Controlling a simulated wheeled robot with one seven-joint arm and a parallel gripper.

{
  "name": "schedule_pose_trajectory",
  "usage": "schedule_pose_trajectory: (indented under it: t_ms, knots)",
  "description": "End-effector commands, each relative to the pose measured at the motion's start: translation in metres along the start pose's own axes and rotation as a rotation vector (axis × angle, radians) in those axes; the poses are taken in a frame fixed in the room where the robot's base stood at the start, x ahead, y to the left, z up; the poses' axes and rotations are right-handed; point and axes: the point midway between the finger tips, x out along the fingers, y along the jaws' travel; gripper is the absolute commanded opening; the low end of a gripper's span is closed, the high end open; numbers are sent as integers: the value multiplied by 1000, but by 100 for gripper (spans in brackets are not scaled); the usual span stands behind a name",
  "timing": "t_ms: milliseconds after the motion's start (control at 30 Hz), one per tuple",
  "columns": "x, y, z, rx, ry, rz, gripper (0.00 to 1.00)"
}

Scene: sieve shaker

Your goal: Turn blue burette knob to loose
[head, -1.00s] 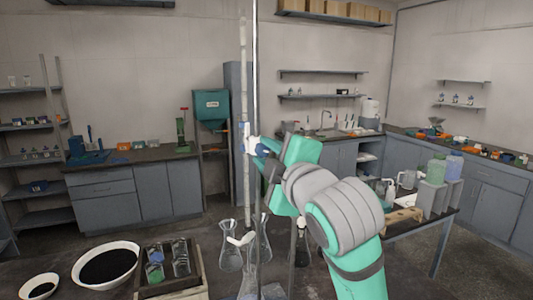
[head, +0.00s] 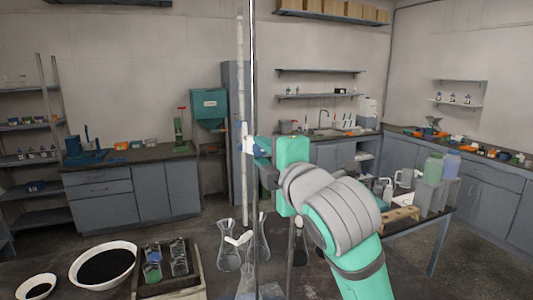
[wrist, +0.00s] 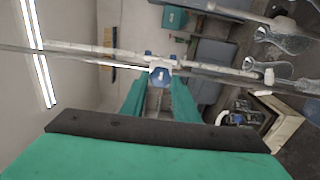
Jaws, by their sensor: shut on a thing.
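The blue burette knob (wrist: 160,75) sits on the white clamp (wrist: 152,63) that joins the burette to its stand rod. My gripper (wrist: 159,88) is shut on the knob, with one green finger on each side of it. In the head view my gripper (head: 264,148) reaches the clamp (head: 246,138) from the right, and the fingers mostly hide the knob. The glass burette (head: 242,90) stands upright beside the thin metal rod (head: 254,60). Its white stopcock (head: 239,240) is low down, above the flasks.
Several glass flasks (head: 228,255) stand around the burette's foot. A wooden box (head: 196,282) with bottles and a white bowl of black powder (head: 104,265) are at the lower left. A side table (head: 420,215) with containers is on the right.

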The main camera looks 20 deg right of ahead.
Motion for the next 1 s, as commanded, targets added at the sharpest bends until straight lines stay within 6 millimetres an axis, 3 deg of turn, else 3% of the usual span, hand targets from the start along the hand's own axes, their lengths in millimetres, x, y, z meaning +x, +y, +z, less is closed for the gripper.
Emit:
schedule_pose_trajectory:
  t_ms: [100,133,200,633,1000]
  knots:
    - [1,-2,1,2,-2,-5,5]
    - [1,-2,2,2,-2,-5,30]
    - [0,-2,2,2,-3,-5,45]
    - [-12,0,7,1,-11,0,45]
    - [-77,0,5,0,-9,1,45]
